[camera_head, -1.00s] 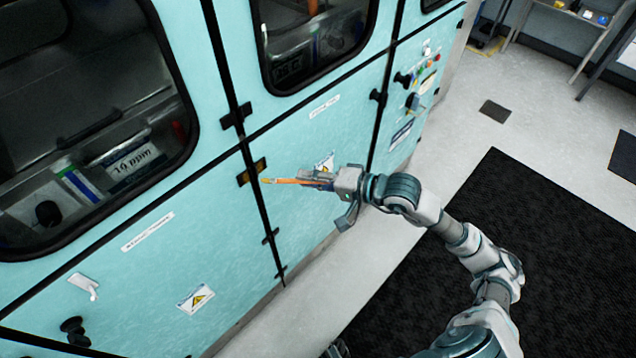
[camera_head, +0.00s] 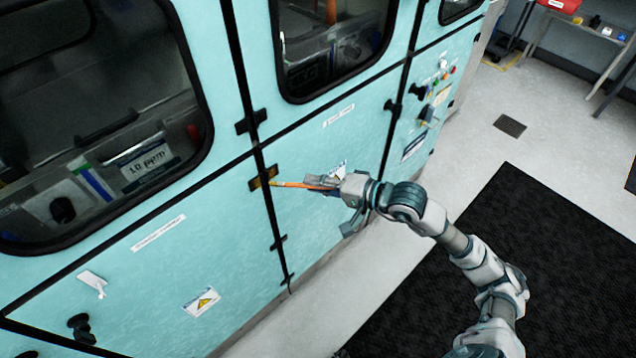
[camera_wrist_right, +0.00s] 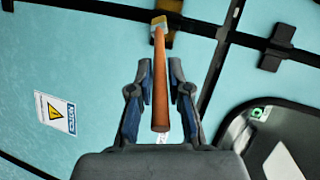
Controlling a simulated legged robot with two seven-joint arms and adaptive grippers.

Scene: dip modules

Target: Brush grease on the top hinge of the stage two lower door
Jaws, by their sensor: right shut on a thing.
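My right gripper (camera_head: 322,187) is shut on a brush with an orange-brown handle (camera_head: 297,185). I cannot tell whether the bristles touch the hinge. In the right wrist view the gripper (camera_wrist_right: 160,70) has the brush handle (camera_wrist_right: 160,95) between its fingers. The brush head there overlaps the hinge (camera_wrist_right: 167,37) and hides part of it. My left gripper is not in view.
A black hinge (camera_head: 251,121) sits above on the upper door. Smaller black hinges (camera_head: 278,242) lie lower on the same seam. A control panel with knobs (camera_head: 428,95) is to the right. A dark floor mat (camera_head: 520,240) lies beside the cabinet, with bare floor around it.

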